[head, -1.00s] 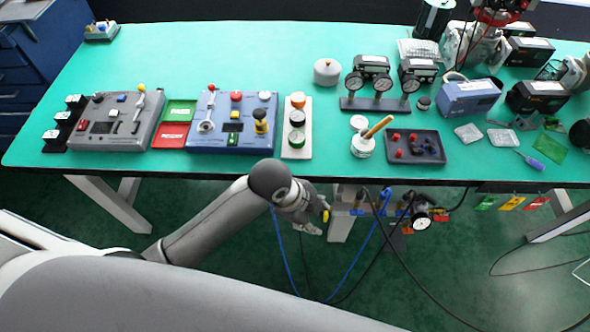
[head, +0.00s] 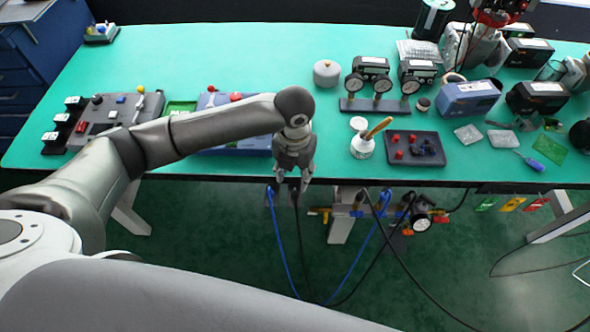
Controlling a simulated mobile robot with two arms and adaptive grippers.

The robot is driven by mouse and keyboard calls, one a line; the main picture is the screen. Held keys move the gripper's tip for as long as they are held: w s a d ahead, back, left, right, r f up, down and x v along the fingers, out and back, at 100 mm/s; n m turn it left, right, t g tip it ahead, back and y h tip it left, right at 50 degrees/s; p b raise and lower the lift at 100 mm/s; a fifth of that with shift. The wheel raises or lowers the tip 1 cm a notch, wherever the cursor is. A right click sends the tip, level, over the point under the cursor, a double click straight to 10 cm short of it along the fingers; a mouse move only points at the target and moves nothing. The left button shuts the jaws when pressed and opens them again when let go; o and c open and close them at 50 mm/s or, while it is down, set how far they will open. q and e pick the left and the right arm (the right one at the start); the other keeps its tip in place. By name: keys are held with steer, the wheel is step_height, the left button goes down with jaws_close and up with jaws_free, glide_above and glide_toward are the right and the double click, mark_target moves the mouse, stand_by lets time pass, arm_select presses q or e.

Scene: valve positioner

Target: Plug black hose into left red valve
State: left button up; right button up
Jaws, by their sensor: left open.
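My left gripper (head: 293,186) points down just off the front edge of the table, with its fingers apart. A black hose (head: 300,240) hangs below the gripper and curves toward the floor. Its top end lies at the fingertips in the picture; I cannot tell whether they touch. A pipe assembly with small valves (head: 345,212) hangs under the table edge, to the right of the gripper. Its red, blue and yellow parts are too small to pick out the left red valve surely.
A round gauge (head: 421,223) sits at the assembly's right. The green table (head: 240,55) holds several devices. My left arm covers its front left part.

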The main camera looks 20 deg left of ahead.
mark_target(295, 192)
arm_select(q)
step_height(295, 192, down, 10)
steer(key=shift+r+p, duration=0.1)
steer(key=shift+p, duration=0.25)
steer(key=shift+c, duration=0.4)
jaws_close()
